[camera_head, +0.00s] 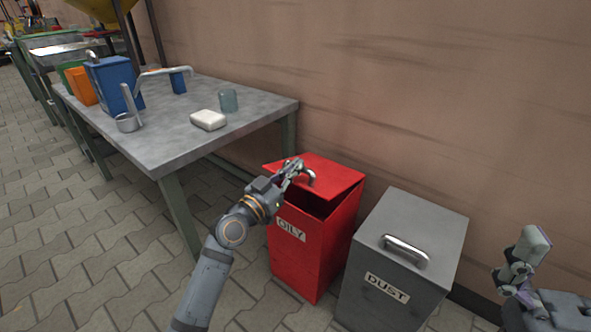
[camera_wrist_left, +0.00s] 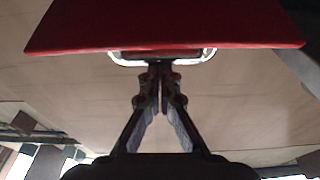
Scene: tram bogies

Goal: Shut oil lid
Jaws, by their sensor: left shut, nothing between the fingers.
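The red oil bin (camera_head: 312,248), labelled OILY, stands on the floor between the table and a grey bin. Its red lid (camera_head: 325,172) is tilted partly open, with a dark gap along the front edge. The lid (camera_wrist_left: 165,25) also fills the top of the left wrist view, with its metal handle (camera_wrist_left: 162,57) below its edge. My left gripper (camera_head: 294,166) is shut and empty at the lid's handle; its fingertips (camera_wrist_left: 160,68) meet right by the handle, and I cannot tell whether they touch it. My right gripper (camera_head: 524,260) is at the right edge, its fingers unclear.
A grey bin (camera_head: 423,224) labelled DUST, with a shut lid and metal handle, stands right of the red bin. A wall stands behind.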

